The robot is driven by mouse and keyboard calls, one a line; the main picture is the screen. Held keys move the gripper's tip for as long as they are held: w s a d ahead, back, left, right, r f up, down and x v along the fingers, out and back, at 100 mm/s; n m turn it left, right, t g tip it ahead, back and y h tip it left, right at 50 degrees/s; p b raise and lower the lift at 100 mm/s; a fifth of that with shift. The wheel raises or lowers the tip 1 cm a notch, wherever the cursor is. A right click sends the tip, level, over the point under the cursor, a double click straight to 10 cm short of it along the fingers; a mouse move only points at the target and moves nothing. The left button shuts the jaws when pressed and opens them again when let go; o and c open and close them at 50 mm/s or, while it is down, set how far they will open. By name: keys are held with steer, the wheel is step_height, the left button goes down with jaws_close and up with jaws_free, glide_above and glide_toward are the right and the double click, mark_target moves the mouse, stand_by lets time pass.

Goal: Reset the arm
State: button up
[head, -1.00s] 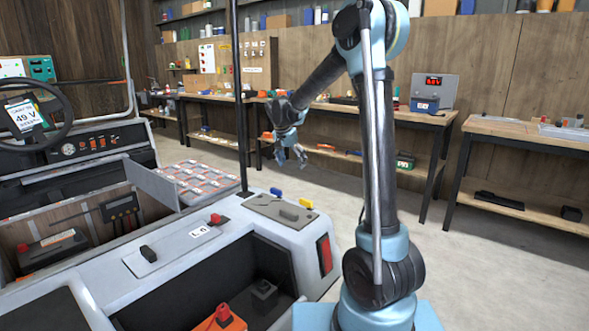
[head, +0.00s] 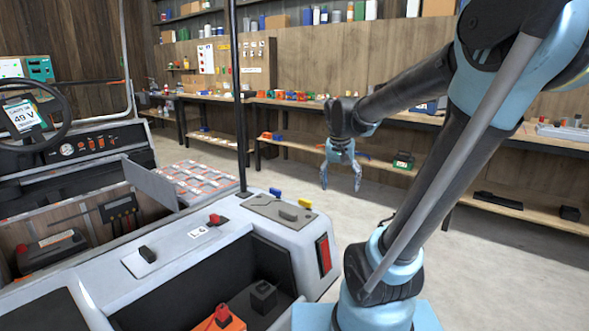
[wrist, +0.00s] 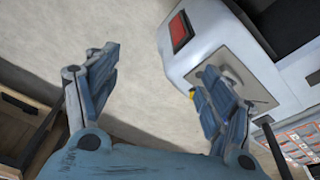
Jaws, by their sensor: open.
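My gripper (head: 341,180) hangs in the air over the open floor, to the right of the cart's rear corner in the head view. Its fingers point down, spread apart, with nothing between them. In the wrist view my gripper (wrist: 158,90) also shows open and empty above bare floor. The cart (head: 185,240) stands at the left, and its white corner with a red lamp (wrist: 181,31) shows at the upper right of the wrist view.
A black pole (head: 238,100) rises from the cart. An orange-topped battery (head: 218,318) sits in the cart's open bay. Workbenches with a wooden lower shelf (head: 520,208) line the back wall. The floor (head: 480,260) to the right is clear.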

steer(key=s+d+f+n, duration=0.1)
steer(key=s+d+f, duration=0.1)
steer(key=s+f, duration=0.3)
steer(key=s+d+f+n+y, duration=0.1)
steer(key=s+f, duration=0.4)
steer(key=s, duration=0.7)
steer(key=shift+s+d+f+n, duration=0.35)
steer(key=shift+d+f+n, duration=0.05)
steer(key=shift+d, duration=0.05)
